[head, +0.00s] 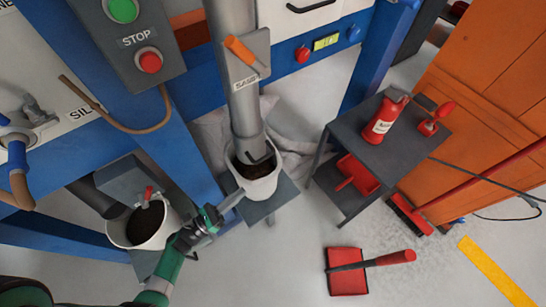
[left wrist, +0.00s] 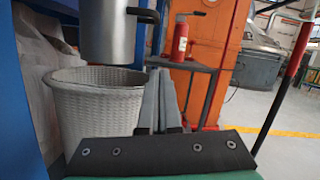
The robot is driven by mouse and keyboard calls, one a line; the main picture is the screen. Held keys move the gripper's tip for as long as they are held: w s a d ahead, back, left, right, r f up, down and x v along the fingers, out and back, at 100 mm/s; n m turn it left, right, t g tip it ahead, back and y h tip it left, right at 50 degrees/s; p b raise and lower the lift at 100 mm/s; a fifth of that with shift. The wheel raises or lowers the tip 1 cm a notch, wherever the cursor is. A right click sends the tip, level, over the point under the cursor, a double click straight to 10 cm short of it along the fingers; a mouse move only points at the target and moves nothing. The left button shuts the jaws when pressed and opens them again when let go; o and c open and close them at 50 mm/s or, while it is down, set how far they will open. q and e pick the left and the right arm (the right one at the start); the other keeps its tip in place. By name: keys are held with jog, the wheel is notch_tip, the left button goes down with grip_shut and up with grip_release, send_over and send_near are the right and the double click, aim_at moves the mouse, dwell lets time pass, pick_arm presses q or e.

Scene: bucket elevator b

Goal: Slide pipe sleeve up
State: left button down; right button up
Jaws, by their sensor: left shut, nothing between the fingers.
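The grey pipe (head: 226,25) comes down from the top of the head view. Its lower metal sleeve (head: 243,112) ends over the mouth of a white bucket (head: 258,188) with dark contents. A black handle (head: 259,159) sticks out low on the sleeve. The left wrist view shows the sleeve (left wrist: 108,32), its handle (left wrist: 143,16) and the woven bucket (left wrist: 90,105). My left gripper (head: 233,199) is shut and empty, close beside the bucket on its lower-left side in the head view. In the wrist view its fingers (left wrist: 166,98) are right of the bucket, below the handle. My right gripper is out of view.
A second white bucket (head: 147,227) stands left of my left gripper. A grey side table (head: 398,150) holds a red extinguisher (head: 384,117). A blue post (head: 130,110) rises left of the pipe. A red dustpan (head: 346,272) lies on open floor.

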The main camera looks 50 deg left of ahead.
pick_arm(q)
jog(key=w+r, duration=0.6)
jog(key=w, duration=0.3)
jog(key=shift+r, duration=0.2)
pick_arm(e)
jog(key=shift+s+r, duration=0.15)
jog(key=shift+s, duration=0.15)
pick_arm(q)
notch_tip(320, 180, up, 13)
jog(key=p, duration=1)
jog(key=shift+f, duration=0.2)
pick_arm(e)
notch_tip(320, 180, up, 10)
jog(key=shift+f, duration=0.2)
pick_arm(q)
jog(key=shift+f, duration=0.1)
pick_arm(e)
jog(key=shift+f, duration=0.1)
